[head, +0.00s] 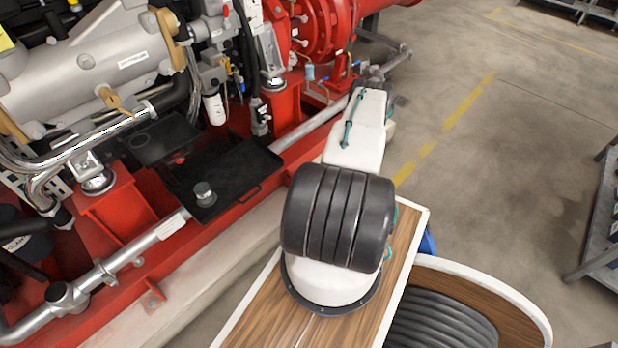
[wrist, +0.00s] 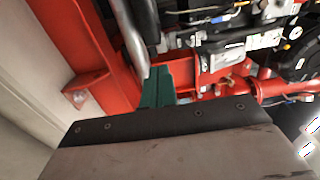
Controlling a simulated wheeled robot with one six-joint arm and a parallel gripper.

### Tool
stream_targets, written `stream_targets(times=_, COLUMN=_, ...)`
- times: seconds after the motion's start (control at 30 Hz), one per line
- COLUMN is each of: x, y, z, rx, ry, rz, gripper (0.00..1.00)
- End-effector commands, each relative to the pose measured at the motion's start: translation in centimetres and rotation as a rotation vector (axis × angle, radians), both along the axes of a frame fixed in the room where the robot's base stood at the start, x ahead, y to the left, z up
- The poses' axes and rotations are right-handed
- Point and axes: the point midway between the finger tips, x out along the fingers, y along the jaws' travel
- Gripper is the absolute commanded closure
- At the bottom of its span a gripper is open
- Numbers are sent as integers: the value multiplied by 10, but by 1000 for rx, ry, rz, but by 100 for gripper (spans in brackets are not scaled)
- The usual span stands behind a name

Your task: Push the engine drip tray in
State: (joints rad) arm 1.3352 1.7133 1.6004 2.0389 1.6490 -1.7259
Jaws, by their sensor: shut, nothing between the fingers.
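The engine drip tray (head: 228,172) is a flat black tray low under the engine in the head view. Its near side, with a handle at the right, lies over the red base rail. A small round metal part (head: 203,193) shows at its front left. My arm reaches away to the right of the tray, and my gripper is hidden behind it in the head view. In the wrist view my gripper (wrist: 157,88) has its teal fingers together, empty, near red frame steel and a grey pipe. I cannot make out the tray in the wrist view.
The red base rail (head: 120,258) and a silver pipe (head: 130,245) run along the engine's near side. The silver engine (head: 95,75) stands above the tray. Open concrete floor (head: 500,150) lies to the right, with shelving (head: 598,215) at the far right edge.

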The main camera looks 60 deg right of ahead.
Motion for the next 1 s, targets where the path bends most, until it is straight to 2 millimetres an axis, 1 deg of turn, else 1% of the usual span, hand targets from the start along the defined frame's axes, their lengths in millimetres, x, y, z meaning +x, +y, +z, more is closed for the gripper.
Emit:
stream_targets(times=0.03, x=13, y=-1, z=0, rx=-1, ry=-1, rz=6, gripper=100)
stream_targets(times=0.2, x=49, y=-9, z=0, rx=-2, ry=0, rz=8, gripper=100)
stream_targets(times=0.4, x=82, y=-18, z=1, rx=0, ry=-1, rz=5, gripper=100)
stream_targets(times=0.5, x=93, y=-20, z=0, rx=0, ry=0, rz=5, gripper=100)
stream_targets(times=0.7, x=100, y=-23, z=0, rx=1, ry=1, rz=2, gripper=100)
stream_targets(times=1.0, x=100, y=-25, z=0, rx=2, ry=0, rz=2, gripper=100)
